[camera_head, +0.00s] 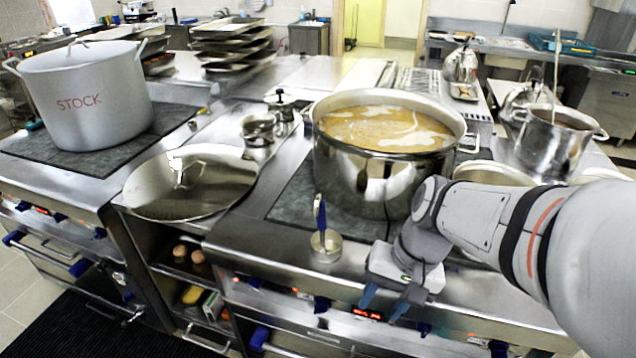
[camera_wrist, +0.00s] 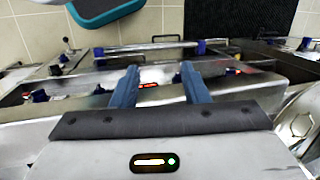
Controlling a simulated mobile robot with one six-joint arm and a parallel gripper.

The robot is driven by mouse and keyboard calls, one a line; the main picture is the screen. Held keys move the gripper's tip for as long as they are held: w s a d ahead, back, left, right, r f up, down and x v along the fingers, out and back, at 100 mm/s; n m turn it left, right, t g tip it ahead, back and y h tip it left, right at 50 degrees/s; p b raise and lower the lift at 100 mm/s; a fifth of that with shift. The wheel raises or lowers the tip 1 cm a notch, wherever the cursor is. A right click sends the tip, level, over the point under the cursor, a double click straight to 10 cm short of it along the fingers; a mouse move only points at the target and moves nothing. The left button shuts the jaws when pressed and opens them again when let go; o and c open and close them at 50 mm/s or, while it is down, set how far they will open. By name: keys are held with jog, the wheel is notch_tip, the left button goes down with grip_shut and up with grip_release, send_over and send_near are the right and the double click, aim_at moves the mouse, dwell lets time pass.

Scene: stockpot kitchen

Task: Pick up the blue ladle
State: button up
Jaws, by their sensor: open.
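The blue ladle (camera_head: 320,219) stands on the steel front edge of the stove, in front of the large soup pot in the head view. Its blue handle points up and its round steel bowl rests on the counter. My gripper (camera_head: 383,303) is to the right of the ladle and nearer the camera, apart from it, with its blue fingers pointing down past the counter edge. In the wrist view my gripper (camera_wrist: 158,74) has its two fingers apart with nothing between them. A shiny round metal piece shows at the right edge there; I cannot tell if it is the ladle.
The large steel pot of soup (camera_head: 385,165) stands close behind the ladle and my gripper. A round lid (camera_head: 190,185) lies to the left, with a grey stock pot (camera_head: 88,95) beyond it. Stove knobs line the front below.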

jog(key=w+a+m+g+y, duration=0.2)
jog(key=a+m+y, duration=0.2)
jog(key=m+t+y+p, duration=0.1)
jog(key=m+t+y, duration=0.5)
jog(key=m+y, duration=0.45)
send_near(326, 224)
jog(key=x, duration=0.5)
jog(key=shift+s+a+f, duration=0.15)
jog(key=shift+w+m, duration=0.25)
jog(key=shift+m, duration=0.1)
jog(key=p+x, duration=0.2)
jog(key=x, duration=0.5)
jog(key=shift+w+a+t, duration=0.2)
jog(key=shift+w+t, duration=0.2)
jog(key=shift+w, duration=0.05)
jog(key=shift+c, duration=0.4)
grip_shut()
